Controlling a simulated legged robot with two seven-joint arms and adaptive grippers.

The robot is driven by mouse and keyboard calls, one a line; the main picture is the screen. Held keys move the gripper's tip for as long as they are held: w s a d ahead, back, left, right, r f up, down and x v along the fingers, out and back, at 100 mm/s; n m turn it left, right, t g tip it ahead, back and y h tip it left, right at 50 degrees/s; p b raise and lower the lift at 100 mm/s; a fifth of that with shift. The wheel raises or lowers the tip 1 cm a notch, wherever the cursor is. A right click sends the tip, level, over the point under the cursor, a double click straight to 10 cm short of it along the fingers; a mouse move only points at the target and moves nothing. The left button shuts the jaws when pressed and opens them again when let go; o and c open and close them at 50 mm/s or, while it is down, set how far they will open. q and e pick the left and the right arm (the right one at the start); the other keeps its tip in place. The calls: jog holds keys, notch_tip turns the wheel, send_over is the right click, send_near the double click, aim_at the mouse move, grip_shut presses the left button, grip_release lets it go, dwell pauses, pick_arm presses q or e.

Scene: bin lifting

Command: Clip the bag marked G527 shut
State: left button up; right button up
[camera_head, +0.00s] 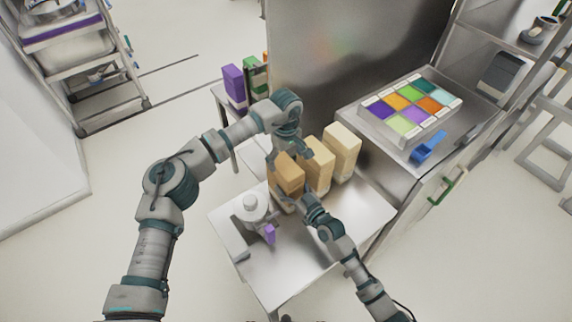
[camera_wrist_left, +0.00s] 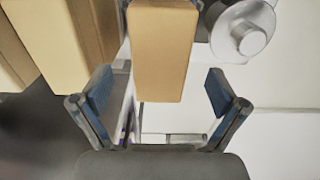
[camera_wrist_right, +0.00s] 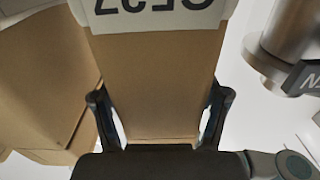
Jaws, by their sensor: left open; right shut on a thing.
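Three bags stand in a row on the small steel table: a darker tan bag (camera_head: 287,177), a paler bag (camera_head: 318,170) and a cream bag (camera_head: 343,146). My right gripper (camera_wrist_right: 158,105) is shut on the tan bag, one finger on each side low down. A white label (camera_wrist_right: 155,12) on that bag appears upside down and cut off, so I cannot read it fully. My left gripper (camera_head: 291,150) is open above the tan bag, whose top (camera_wrist_left: 160,50) shows between and beyond its fingers. A small purple piece (camera_head: 269,234), possibly a clip, is at the table's front left.
A pale round-topped metal device (camera_head: 250,208) stands left of the bags. On the right counter are a tray of coloured compartments (camera_head: 393,140) and a blue scoop (camera_head: 428,147). A purple box (camera_head: 234,85) stands behind; the table's front is clear.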

pick_arm(q)
notch_tip(320, 180, up, 8)
jog(key=shift+r, duration=0.1)
pick_arm(e)
jog(key=o, duration=1.7)
jog(key=v, duration=1.2)
jog(key=shift+w, duration=0.1)
